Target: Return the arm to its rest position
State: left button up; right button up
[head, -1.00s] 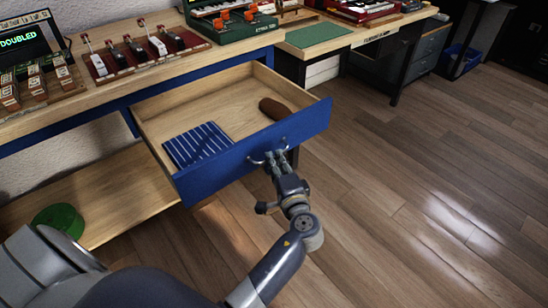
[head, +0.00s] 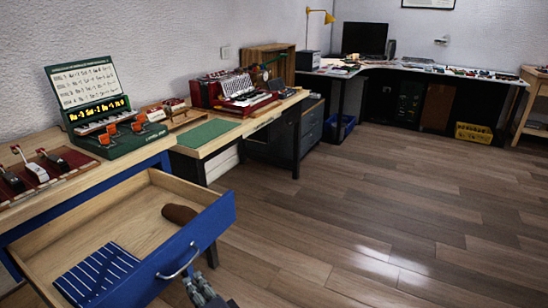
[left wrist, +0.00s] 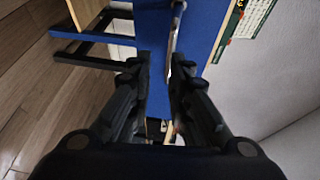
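My left gripper (head: 201,284) is at the bottom edge of the head view, just in front of the open blue drawer (head: 205,226) and below its curved metal handle (head: 181,264). In the left wrist view the two dark fingers (left wrist: 161,62) stand apart with a gap, so the gripper is open. The handle (left wrist: 175,30) shows beyond the fingertips, close to the right-hand finger; I cannot tell whether they touch. Nothing is held. The drawer holds a blue striped cloth (head: 95,277) and a brown rounded object (head: 180,214). My right gripper is not in view.
The workbench carries a green case with a lit display (head: 104,112) and a rack of key models (head: 40,171). A red typewriter-like machine (head: 240,88) stands farther back. A yellow crate (head: 474,132) sits under the far desk. The wooden floor (head: 400,210) to the right is clear.

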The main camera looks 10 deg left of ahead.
pick_arm(q)
jog(key=s+d+f+n+g+h, duration=0.15)
jog(key=s+f+g+h, duration=0.3)
jog(key=s+f, duration=0.65)
jog(key=s+f+n+g+h, duration=0.3)
jog(key=s+f+h, duration=0.35)
jog(key=f, duration=0.95)
jog(key=s+f+n+g+p, duration=0.1)
jog(key=s+f+p, duration=0.2)
jog(key=s+p, duration=0.5)
jog(key=s+f+g+p, duration=0.2)
jog(key=s+p, duration=0.7)
jog(key=s, duration=0.9)
notch_tip(320, 180, down, 2)
jog(key=shift+a+f+n+h+p, duration=0.15)
jog(key=shift+a+n+h+p, duration=0.1)
jog(key=shift+n+h+p, duration=0.1)
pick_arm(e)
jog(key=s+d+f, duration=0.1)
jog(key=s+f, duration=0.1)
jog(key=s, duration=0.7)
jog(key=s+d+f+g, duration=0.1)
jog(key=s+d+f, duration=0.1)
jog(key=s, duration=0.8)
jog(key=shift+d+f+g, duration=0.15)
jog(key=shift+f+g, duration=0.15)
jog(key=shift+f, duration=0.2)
